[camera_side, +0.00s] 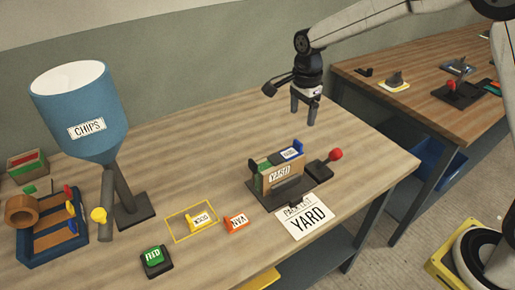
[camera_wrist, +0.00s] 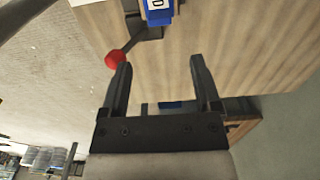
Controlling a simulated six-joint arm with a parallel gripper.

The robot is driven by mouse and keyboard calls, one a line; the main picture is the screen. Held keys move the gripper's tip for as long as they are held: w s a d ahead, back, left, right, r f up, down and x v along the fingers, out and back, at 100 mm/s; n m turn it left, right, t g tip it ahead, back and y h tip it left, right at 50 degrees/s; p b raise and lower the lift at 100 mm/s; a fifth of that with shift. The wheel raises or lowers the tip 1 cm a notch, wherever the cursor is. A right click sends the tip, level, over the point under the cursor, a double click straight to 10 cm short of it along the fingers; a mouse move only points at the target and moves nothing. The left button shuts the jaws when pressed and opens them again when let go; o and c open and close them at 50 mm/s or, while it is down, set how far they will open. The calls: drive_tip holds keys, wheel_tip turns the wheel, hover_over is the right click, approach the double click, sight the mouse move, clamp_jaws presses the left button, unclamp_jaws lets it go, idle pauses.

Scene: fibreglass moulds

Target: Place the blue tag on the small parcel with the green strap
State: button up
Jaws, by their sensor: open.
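The small parcel (camera_side: 266,167) is a brown box with a green strap (camera_side: 257,178), standing in a dark holder with a white YARD label on its front. The blue tag (camera_side: 291,153) with a white face lies on top of the parcel, towards its right end. In the wrist view the blue tag (camera_wrist: 158,16) shows at the top edge, cut off by the frame. My gripper (camera_side: 304,119) is open and empty, above the table behind the parcel and apart from it. In the wrist view my gripper (camera_wrist: 161,62) has its two fingers spread with nothing between them.
A red-knobbed lever (camera_side: 335,155) stands right of the parcel. A PACK LIST YARD card (camera_side: 303,217) lies in front. A yellow DOCK tag (camera_side: 201,221), orange VAN tag (camera_side: 236,222) and green FEED button (camera_side: 155,256) are left. The blue CHIPS hopper (camera_side: 80,105) stands further left.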

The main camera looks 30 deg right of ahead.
drive_tip(key=shift+r, duration=1.2)
drive_tip(key=s+d+f+n+t, duration=0.1)
drive_tip(key=s+d+f+n, duration=0.1)
drive_tip(key=s+n, duration=0.7)
drive_tip(key=s+d+f+n+t, duration=0.1)
drive_tip(key=s+f+n, duration=0.3)
drive_tip(key=s+n, duration=0.5)
drive_tip(key=shift+s+d+f+t, duration=0.15)
drive_tip(key=shift+s+d+t, duration=0.2)
drive_tip(key=shift+s, duration=0.75)
